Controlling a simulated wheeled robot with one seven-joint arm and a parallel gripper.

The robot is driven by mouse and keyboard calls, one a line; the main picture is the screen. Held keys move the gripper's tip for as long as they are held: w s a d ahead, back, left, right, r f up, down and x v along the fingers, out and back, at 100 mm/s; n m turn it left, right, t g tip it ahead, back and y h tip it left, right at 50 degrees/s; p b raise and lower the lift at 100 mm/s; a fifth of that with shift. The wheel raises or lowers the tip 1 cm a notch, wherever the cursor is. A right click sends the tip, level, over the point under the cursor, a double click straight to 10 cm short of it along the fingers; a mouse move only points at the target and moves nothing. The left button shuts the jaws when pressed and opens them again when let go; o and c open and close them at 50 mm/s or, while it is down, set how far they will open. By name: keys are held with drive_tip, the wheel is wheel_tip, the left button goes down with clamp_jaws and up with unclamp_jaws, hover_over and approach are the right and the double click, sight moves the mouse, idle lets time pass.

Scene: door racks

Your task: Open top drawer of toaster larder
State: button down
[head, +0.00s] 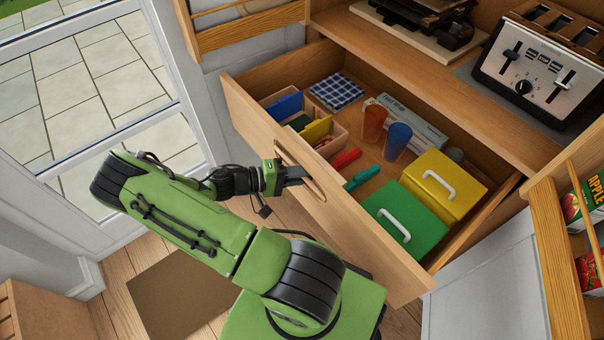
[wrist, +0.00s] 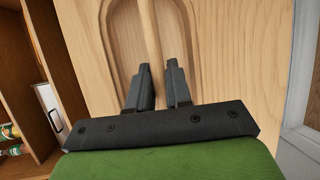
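The top drawer's wooden front (head: 370,232) stands well out from the toaster larder (head: 420,75), so its inside shows. An oval carved handle (head: 308,176) is on the drawer front. My gripper (head: 297,176) is at this handle. In the wrist view the two dark fingers (wrist: 158,78) stand close together with a narrow gap, at the pale wooden handle ridge (wrist: 160,35). They look shut on the handle, though the contact itself is hidden. The toaster (head: 540,65) stands on the larder's counter above the drawer.
The drawer holds a yellow box (head: 445,185), a green box (head: 405,222), a blue cup (head: 397,140), an orange cup (head: 374,122) and a checked cloth (head: 337,91). Open door racks stand left (head: 250,30) and right (head: 562,260). A brown mat (head: 180,295) lies on the floor.

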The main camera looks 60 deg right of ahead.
drive_tip(key=c, duration=1.1)
unclamp_jaws()
drive_tip(key=p+v, duration=0.2)
drive_tip(key=v, duration=1.3)
drive_tip(key=shift+w+a, duration=0.2)
drive_tip(key=shift+w, duration=0.1)
